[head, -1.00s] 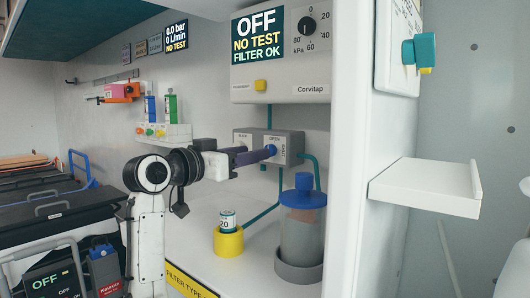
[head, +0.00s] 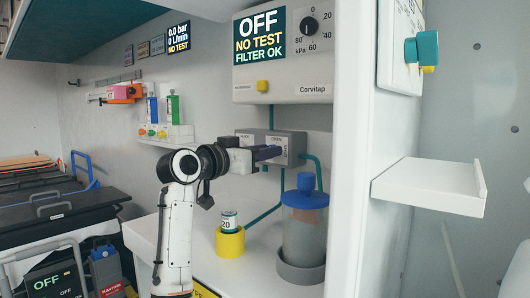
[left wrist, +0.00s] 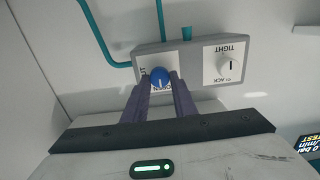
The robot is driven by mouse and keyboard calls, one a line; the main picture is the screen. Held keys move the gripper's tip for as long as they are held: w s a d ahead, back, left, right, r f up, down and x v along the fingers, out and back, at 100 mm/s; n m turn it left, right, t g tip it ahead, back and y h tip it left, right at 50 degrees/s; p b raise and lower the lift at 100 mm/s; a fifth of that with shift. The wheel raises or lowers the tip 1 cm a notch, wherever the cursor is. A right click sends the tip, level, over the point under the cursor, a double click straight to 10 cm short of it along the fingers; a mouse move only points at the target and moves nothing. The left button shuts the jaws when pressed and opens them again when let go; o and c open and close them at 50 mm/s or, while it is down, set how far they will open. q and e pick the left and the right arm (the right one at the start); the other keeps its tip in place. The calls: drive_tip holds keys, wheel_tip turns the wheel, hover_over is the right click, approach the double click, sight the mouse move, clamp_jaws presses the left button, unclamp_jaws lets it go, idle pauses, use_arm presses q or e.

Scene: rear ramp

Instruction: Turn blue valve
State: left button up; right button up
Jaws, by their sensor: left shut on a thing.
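The blue valve (left wrist: 160,77) is a round knob with a white mark on the grey box (left wrist: 153,54), seen in the left wrist view. My left gripper (left wrist: 160,88) has its two purple fingers on either side of the knob, shut on it. In the head view the gripper (head: 268,153) reaches the front of the grey box (head: 297,147) near the OPEN label, and its fingers hide the knob. A second, white knob (left wrist: 230,65) sits on the same box. My right gripper is in neither view.
Below the box stand a canister with a blue lid (head: 304,225) and a small can in a yellow holder (head: 230,241). Teal pipes run from the box. A white wall edge (head: 355,150) and small shelf (head: 430,186) are on the right.

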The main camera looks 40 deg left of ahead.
use_arm(q)
drive_tip(key=shift+m, duration=0.3)
drive_tip(key=m+p, duration=0.6)
drive_tip(key=m, duration=0.2)
drive_tip(key=m+p, duration=0.7)
drive_tip(key=m, duration=0.1)
drive_tip(key=shift+d+f+m+p, duration=0.2)
drive_tip(key=shift+m+p, duration=0.1)
drive_tip(key=shift+m, duration=0.1)
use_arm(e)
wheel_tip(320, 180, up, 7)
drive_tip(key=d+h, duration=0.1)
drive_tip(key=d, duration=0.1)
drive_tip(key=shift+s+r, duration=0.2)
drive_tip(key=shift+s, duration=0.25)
use_arm(q)
drive_tip(key=o, duration=1)
drive_tip(key=shift+o, duration=0.2)
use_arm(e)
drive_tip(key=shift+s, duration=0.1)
